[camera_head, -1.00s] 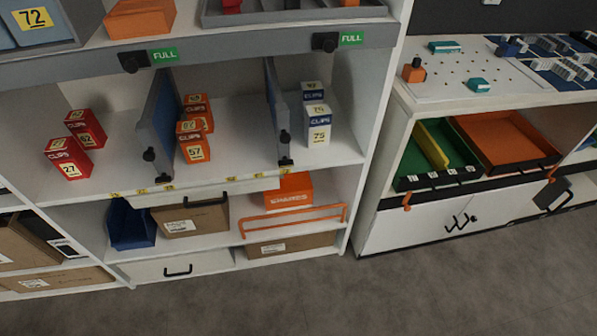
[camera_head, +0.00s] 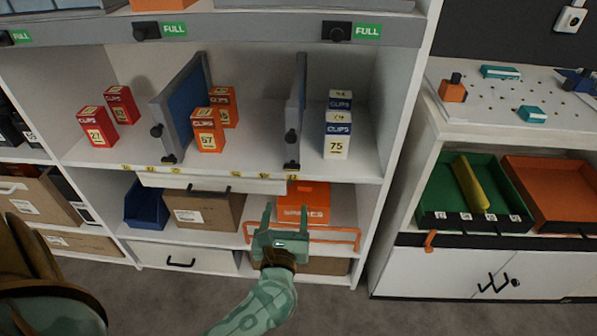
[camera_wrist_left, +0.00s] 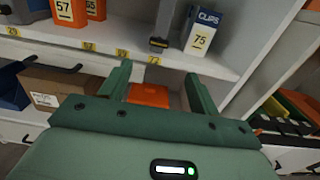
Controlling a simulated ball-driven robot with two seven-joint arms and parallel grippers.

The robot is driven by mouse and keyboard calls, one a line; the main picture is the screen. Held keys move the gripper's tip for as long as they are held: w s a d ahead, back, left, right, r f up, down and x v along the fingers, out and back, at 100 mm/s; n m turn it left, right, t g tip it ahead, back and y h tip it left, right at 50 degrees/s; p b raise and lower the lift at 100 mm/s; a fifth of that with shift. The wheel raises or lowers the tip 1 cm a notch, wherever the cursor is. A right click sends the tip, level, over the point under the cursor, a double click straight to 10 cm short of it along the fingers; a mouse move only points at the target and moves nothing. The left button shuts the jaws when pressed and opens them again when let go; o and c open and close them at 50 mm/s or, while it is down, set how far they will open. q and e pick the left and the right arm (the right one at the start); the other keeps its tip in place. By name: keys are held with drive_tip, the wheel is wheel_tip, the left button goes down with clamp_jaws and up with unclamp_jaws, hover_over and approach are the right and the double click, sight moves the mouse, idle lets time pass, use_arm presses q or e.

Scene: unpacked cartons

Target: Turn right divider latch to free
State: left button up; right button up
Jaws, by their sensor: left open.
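The right divider (camera_head: 298,105) stands upright on the middle shelf between the orange and the blue-and-white clip boxes. Its black latch knob (camera_head: 291,136) is on the front edge, with a second dark fitting below at the shelf lip. In the left wrist view a dark fitting at the divider's foot (camera_wrist_left: 158,42) shows at the top, beyond the fingers. My left gripper (camera_head: 288,210) is open and empty, below the shelf lip, in front of the orange SPARES box (camera_head: 302,200). It is lower than the latch and apart from it. My right gripper is not in view.
The left divider (camera_head: 180,105) has a similar knob. Red boxes (camera_head: 97,127), orange boxes (camera_head: 208,130) and blue-and-white boxes (camera_head: 337,134) stand on the shelf. An orange rail (camera_head: 345,236) crosses the lower shelf. A workbench with green and orange trays (camera_head: 545,190) stands to the right.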

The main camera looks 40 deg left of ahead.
sight(291, 169)
use_arm(q)
drive_tip(key=b+x, duration=0.2)
drive_tip(key=x, duration=1.1)
drive_tip(key=shift+w+a+f+b, duration=0.1)
drive_tip(key=shift+w+f+b, duration=0.1)
drive_tip(key=shift+b, duration=0.2)
drive_tip(key=shift+w+a, duration=0.2)
drive_tip(key=shift+w, duration=0.1)
drive_tip(key=shift+w+a+r, duration=0.1)
drive_tip(key=shift+w+a, duration=0.05)
drive_tip(key=shift+w, duration=0.1)
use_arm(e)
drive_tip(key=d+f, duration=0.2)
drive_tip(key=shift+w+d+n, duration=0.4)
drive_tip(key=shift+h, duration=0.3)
use_arm(q)
drive_tip(key=c, duration=1)
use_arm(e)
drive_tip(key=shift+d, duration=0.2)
